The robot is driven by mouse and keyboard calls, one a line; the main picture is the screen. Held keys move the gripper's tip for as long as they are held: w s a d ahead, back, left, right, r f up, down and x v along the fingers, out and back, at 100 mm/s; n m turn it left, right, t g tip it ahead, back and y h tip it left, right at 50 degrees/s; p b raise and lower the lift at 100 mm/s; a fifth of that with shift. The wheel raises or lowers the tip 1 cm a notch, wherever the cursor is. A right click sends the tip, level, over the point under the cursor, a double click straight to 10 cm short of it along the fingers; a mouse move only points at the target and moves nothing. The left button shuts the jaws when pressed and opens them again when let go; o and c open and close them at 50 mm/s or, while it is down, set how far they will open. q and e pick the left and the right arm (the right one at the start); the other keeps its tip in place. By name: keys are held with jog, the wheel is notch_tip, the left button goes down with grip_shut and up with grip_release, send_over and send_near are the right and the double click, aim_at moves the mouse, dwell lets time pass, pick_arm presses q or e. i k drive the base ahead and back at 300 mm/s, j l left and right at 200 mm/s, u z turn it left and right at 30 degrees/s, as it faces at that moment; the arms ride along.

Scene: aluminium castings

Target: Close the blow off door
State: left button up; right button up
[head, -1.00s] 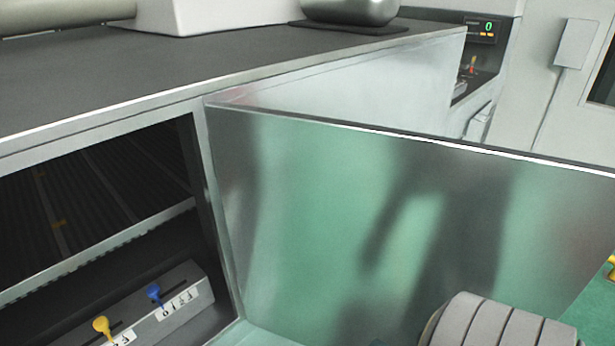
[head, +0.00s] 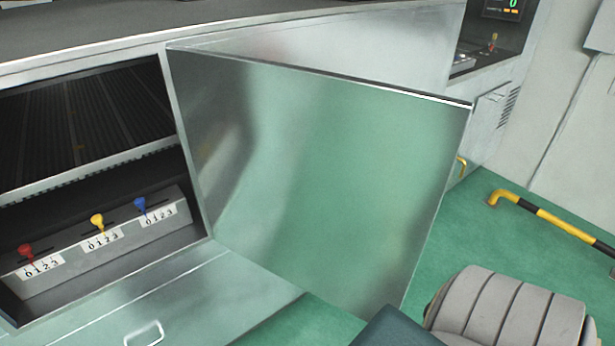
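The blow off door (head: 320,180) is a flat metal panel in the middle of the head view. It stands wide open, hinged at its left edge beside the cabinet opening (head: 85,115), and juts out toward the right. Its face reflects the green floor. Inside the opening is a ledge with red (head: 27,251), yellow (head: 98,221) and blue (head: 141,205) levers above labels marked 0 1 2 3. Neither of my grippers is in view. A grey ribbed part, probably of my own arm, shows at the bottom right, apart from the door in the picture.
A black and yellow floor rail (head: 550,215) stands at the right. A control panel with a green display (head: 508,8) is at the top right. A lower panel with a handle (head: 144,333) lies below the opening. Green floor (head: 450,240) is clear between door and rail.

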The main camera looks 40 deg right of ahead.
aim_at(333, 184)
jog(key=k+l+u, duration=0.15)
jog(key=l, duration=0.3)
jog(key=k+l+u, duration=0.2)
jog(key=k+l, duration=0.15)
jog(key=k+l+u, duration=0.15)
jog(key=k+l, duration=0.2)
jog(key=l, duration=0.15)
